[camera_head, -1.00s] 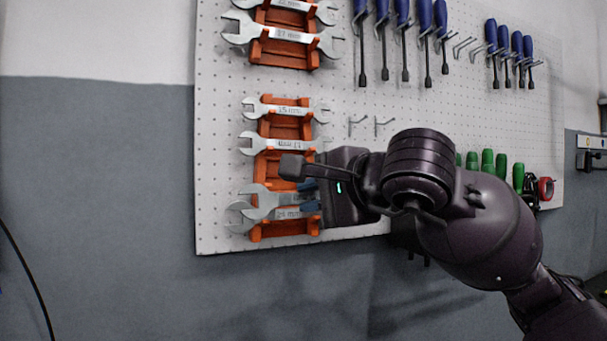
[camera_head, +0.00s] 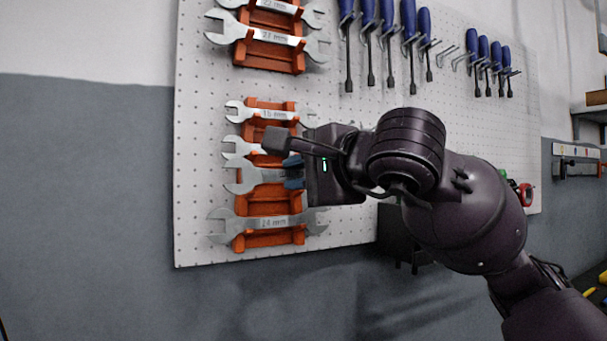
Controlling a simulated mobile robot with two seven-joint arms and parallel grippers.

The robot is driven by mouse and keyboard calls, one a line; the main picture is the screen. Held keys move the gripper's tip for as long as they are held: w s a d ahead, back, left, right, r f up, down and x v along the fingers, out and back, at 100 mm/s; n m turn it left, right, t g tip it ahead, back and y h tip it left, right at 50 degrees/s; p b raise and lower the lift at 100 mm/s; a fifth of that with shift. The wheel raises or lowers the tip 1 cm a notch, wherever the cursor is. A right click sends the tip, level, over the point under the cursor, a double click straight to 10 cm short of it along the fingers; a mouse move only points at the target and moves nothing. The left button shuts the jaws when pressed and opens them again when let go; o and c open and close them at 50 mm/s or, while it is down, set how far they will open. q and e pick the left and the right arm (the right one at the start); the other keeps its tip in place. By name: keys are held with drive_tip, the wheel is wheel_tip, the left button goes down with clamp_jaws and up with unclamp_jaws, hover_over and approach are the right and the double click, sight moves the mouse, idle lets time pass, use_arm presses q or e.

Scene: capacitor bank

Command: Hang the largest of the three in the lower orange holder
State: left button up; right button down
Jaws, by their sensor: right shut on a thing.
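The lower orange holder (camera_head: 249,199) is fixed to the white pegboard. A wrench marked 24 mm (camera_head: 270,222) lies level across its bottom. A wrench marked 15 mm (camera_head: 262,113) lies across its top, and another wrench (camera_head: 238,147) lies just below that, partly hidden. My right gripper (camera_head: 293,171), with blue fingertips, is shut on a silver wrench (camera_head: 246,178) in front of the holder, between that second wrench and the 24 mm one. The held wrench's open jaw points left; its other end is hidden and its size mark cannot be read. My left gripper is not in view.
An upper orange holder (camera_head: 271,53) bears a 22 mm wrench (camera_head: 272,37) and another above it. Several blue-handled screwdrivers (camera_head: 409,20) hang to its right. A red-rimmed item (camera_head: 525,193) is at the far right. The pegboard left of the holders is clear.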

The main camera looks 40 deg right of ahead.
drive_tip(key=shift+w+d+f+b, duration=0.1)
drive_tip(key=shift+w+d, duration=0.1)
drive_tip(key=shift+w, duration=0.65)
drive_tip(key=shift+w+d+f+b, duration=0.1)
drive_tip(key=shift+w+d+b, duration=0.1)
drive_tip(key=shift+w, duration=0.65)
drive_tip(key=shift+w+d+f+b, duration=0.1)
drive_tip(key=shift+w+d, duration=0.1)
drive_tip(key=shift+w, duration=0.65)
drive_tip(key=shift+w+d+f+b, duration=0.2)
drive_tip(key=shift+w+f+b, duration=0.35)
drive_tip(key=shift+w+b, duration=0.15)
drive_tip(key=shift+w, duration=0.1)
drive_tip(key=c, duration=1.5)
unclamp_jaws()
drive_tip(key=shift+f, duration=0.1)
drive_tip(key=o, duration=0.5)
drive_tip(key=shift+w+d+f, duration=0.1)
drive_tip(key=shift+w, duration=0.15)
drive_tip(key=shift+o, duration=0.2)
drive_tip(key=shift+s, duration=0.2)
drive_tip(key=s+r, duration=0.1)
drive_tip(key=s, duration=0.9)
drive_tip(key=shift+s+r, duration=0.4)
